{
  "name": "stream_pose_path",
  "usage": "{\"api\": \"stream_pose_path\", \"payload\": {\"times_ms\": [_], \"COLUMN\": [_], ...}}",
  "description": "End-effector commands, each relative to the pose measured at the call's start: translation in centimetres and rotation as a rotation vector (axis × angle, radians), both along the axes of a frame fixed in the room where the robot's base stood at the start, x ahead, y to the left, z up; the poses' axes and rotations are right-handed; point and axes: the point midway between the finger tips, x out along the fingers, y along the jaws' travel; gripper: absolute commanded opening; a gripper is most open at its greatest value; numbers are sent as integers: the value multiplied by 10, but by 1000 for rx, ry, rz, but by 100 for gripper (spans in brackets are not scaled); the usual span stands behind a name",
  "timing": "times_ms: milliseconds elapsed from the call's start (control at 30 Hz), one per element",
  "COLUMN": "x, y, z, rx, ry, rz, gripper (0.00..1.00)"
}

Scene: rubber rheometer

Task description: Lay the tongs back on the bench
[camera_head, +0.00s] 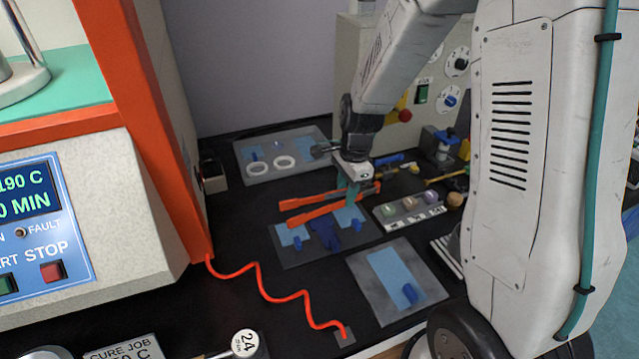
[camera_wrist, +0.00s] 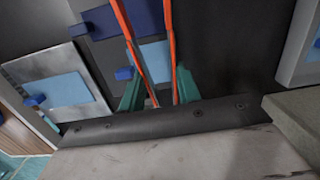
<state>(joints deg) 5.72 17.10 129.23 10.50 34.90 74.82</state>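The orange tongs (camera_head: 318,212) show in the head view with their two arms spread, pointing left over a dark plate (camera_head: 290,260) with light blue sheets and a dark blue piece. My gripper (camera_head: 352,196) points down at their right part, with its teal fingers around them. In the wrist view the tongs' two orange arms (camera_wrist: 168,45) run between the fingers of my gripper (camera_wrist: 160,92), which looks shut on them. The tongs' joined end is partly hidden by my gripper. I cannot tell whether the tongs touch anything below.
A grey tray with white rings (camera_head: 285,162) lies behind on the black bench (camera_head: 240,225). A sample rack (camera_head: 410,208) stands to the right; a metal plate with a blue sheet (camera_head: 395,270) lies in front. An orange coiled cord (camera_head: 262,270) crosses the bench left, beside the orange-framed machine (camera_head: 150,120).

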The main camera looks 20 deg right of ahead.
Motion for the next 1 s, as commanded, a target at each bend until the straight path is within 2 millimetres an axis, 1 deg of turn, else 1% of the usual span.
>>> {"api": "stream_pose_path", "payload": {"times_ms": [33, 200, 300, 400, 567, 800, 1000], "x": [14, 59, 79, 92, 98, 97, 98], "y": [3, 13, 18, 21, 22, 22, 22], "z": [-2, -6, -8, -9, -12, -43, -45], "rx": [0, 0, 0, 0, 0, 0, 0], "ry": [0, 0, 0, -1, 1, 3, 0], "rz": [3, 3, 5, 4, 3, 3, 4], "gripper": [30, 30, 30, 30, 30, 30, 30]}}
